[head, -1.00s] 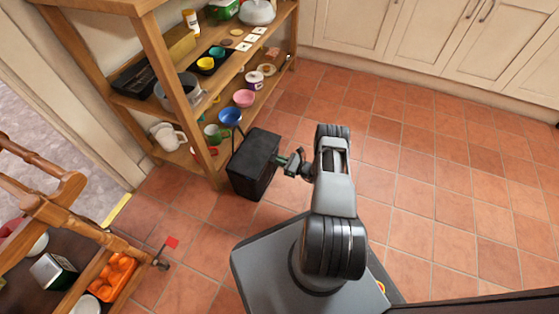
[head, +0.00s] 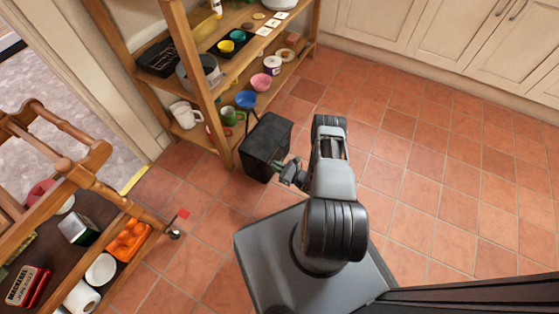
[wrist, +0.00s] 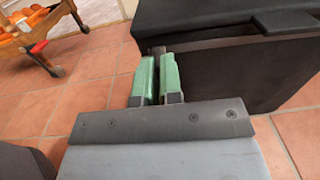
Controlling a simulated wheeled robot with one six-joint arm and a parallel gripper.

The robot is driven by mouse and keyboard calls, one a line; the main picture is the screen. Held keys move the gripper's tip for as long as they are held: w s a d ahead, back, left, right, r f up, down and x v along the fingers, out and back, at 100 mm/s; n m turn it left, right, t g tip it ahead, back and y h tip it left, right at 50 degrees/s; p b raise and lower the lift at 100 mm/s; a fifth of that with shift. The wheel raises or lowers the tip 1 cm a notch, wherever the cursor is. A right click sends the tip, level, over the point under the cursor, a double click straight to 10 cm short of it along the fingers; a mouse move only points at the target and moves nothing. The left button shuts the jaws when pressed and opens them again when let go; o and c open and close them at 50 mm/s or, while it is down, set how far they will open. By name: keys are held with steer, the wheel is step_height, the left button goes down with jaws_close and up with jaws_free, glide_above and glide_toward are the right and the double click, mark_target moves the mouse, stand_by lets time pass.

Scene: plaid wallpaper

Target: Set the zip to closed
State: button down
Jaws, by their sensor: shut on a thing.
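A black box-shaped bag (head: 266,146) stands upright on the tiled floor beside the wooden shelf. In the wrist view the bag (wrist: 235,72) fills the upper right, with a dark flap or lid above its front wall. My gripper (head: 284,170) is at the bag's near right side. In the wrist view its green fingers (wrist: 158,62) are nearly together, shut on a small dark piece, apparently the zip pull (wrist: 157,49), by the bag's left edge. The fingers hide most of the pull. The zip's track cannot be made out.
A wooden shelf (head: 190,60) with cups, bowls and jars stands close behind the bag. A wooden trolley (head: 95,190) with an orange tray (head: 128,240) is at the left. Cream cupboards (head: 440,50) line the back. The tiled floor to the right is clear.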

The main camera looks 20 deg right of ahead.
steer(key=shift+s+a, duration=0.1)
steer(key=shift+a, duration=0.1)
steer(key=c, duration=1.3)
jaws_free()
steer(key=shift+d, duration=0.15)
steer(key=shift+o, duration=0.2)
